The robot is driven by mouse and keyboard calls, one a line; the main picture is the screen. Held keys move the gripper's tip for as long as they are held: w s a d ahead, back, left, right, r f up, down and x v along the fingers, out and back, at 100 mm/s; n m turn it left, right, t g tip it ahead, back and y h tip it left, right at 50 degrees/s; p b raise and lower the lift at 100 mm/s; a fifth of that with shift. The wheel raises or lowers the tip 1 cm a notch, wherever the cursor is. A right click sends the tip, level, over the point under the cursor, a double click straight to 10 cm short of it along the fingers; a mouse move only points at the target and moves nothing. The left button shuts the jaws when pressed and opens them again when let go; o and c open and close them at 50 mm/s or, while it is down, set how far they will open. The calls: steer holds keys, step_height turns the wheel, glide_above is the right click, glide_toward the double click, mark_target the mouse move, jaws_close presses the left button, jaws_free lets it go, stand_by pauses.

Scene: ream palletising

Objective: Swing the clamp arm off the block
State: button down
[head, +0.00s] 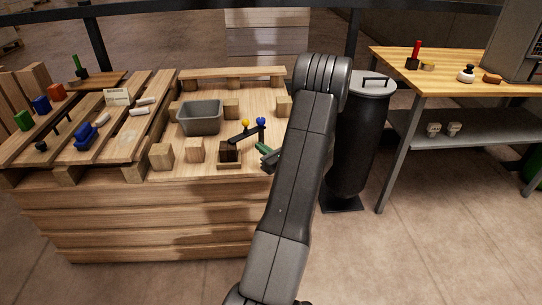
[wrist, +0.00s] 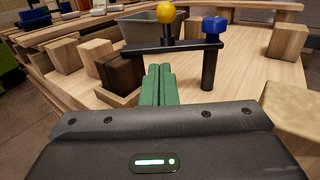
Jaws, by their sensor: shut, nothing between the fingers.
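The dark clamp arm (head: 243,134) runs from a dark post with a blue knob (head: 261,121) on its right to the dark brown block (head: 229,153) on its left. A yellow knob (head: 245,122) stands on the arm; it also shows in the wrist view (wrist: 166,13). In the wrist view the arm's left end (wrist: 135,49) lies over the top of the block (wrist: 121,72), which sits in a low wooden holder. My gripper (wrist: 158,70) has green fingers, shut and empty, on the near side of the arm, between block and post. Whether they touch the arm I cannot tell.
A grey bin (head: 199,118) stands behind the clamp. Several wooden cubes stand around it, one at the left (head: 162,157). A slatted pallet with coloured items lies at the left. A black trash can (head: 352,140) and a side table (head: 445,75) stand at the right.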

mark_target(244, 138)
steer(key=x, duration=0.6)
steer(key=shift+w+a, duration=0.1)
steer(key=shift+w+a+b, duration=0.1)
steer(key=shift+a+b, duration=0.15)
steer(key=shift+b, duration=0.2)
steer(key=shift+w+a+f+b, duration=0.15)
steer(key=shift+w+a+b, duration=0.35)
steer(key=shift+a+b, duration=0.25)
steer(key=shift+b+x, duration=0.7)
steer(key=shift+x, duration=0.6)
steer(key=shift+s+a, duration=0.1)
